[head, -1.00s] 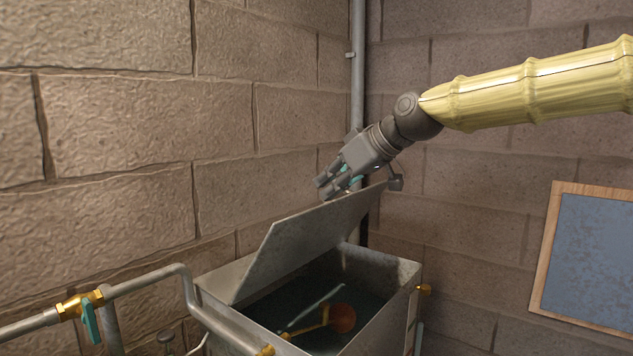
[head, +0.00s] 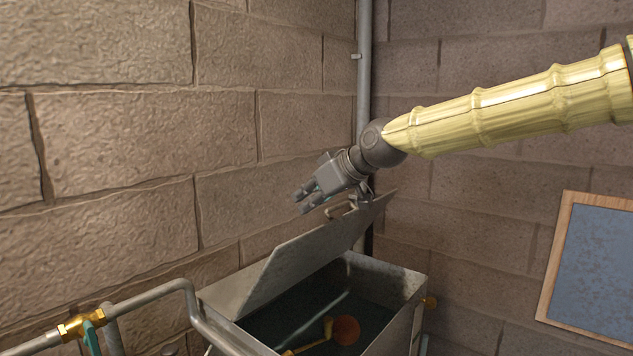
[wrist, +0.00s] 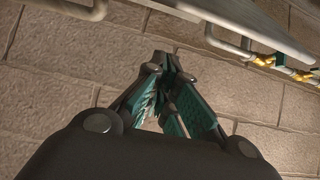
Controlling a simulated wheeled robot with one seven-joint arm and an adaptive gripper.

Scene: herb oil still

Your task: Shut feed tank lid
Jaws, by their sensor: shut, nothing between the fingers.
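The feed tank (head: 408,283) is a grey metal box low in the head view. Its lid (head: 305,262) stands raised at a slant, leaving the tank open. A bar handle (head: 342,208) shows at the lid's upper edge, beside my gripper. My gripper (head: 303,200) is shut and empty, above and apparently on the wall side of the lid's raised edge; I cannot tell whether it touches the lid. In the wrist view, my closed teal-padded fingers (wrist: 168,65) point toward the brick wall.
An orange float (head: 345,330) sits inside the tank. A grey pipe (head: 150,292) with a brass, teal-handled valve (head: 85,324) runs at lower left. A vertical pipe (head: 364,80) stands in the wall corner. A framed blue board (head: 595,260) hangs at right.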

